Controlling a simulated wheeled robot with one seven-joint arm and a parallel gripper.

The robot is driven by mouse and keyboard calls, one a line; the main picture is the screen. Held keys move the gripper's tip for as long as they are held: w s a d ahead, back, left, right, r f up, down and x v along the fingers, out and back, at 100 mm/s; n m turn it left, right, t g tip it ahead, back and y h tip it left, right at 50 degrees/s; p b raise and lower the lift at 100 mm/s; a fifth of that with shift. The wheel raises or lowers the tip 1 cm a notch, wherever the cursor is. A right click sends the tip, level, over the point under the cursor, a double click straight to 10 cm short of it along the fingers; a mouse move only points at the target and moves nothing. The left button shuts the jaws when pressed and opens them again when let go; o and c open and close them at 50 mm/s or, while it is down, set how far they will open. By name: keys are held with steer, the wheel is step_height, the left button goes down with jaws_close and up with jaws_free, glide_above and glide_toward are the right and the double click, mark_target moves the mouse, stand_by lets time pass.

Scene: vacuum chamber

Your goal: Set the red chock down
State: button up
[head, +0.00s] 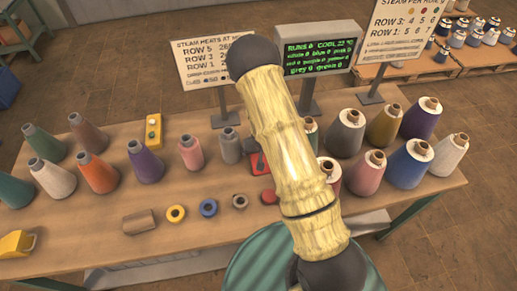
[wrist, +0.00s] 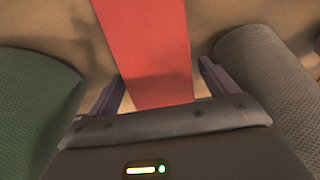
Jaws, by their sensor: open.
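The red chock (wrist: 145,50) is a long flat-faced red block in the wrist view, running from the top edge down between my fingers. My gripper (wrist: 163,88) is open, with one dark finger on each side of the chock. A gap shows at the right finger; at the left I cannot tell whether it touches. The chock appears to rest on the brown tabletop. In the head view, a red part (head: 259,163) shows beside my arm, which hides most of that spot and my fingers.
A green cone (wrist: 35,100) and a grey cone (wrist: 262,85) stand close on either side of my gripper. Several yarn cones line the wooden table (head: 90,225). Small rings (head: 208,207) and a wooden block (head: 139,221) lie at the front. Signs and a screen (head: 318,50) stand behind.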

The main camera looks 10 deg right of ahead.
steer(key=shift+r, duration=0.1)
steer(key=shift+s+r, duration=0.1)
steer(key=shift+r, duration=0.35)
steer(key=b+v, duration=0.1)
steer(key=v, duration=1)
steer(key=shift+s, duration=0.2)
steer(key=s+d+r+g, duration=0.1)
steer(key=s+d+r, duration=0.1)
steer(key=s+r, duration=1.1)
steer(key=s, duration=0.2)
steer(key=shift+s+d+r+g, duration=0.15)
steer(key=shift+s+r+g, duration=0.15)
steer(key=shift+r+g, duration=0.1)
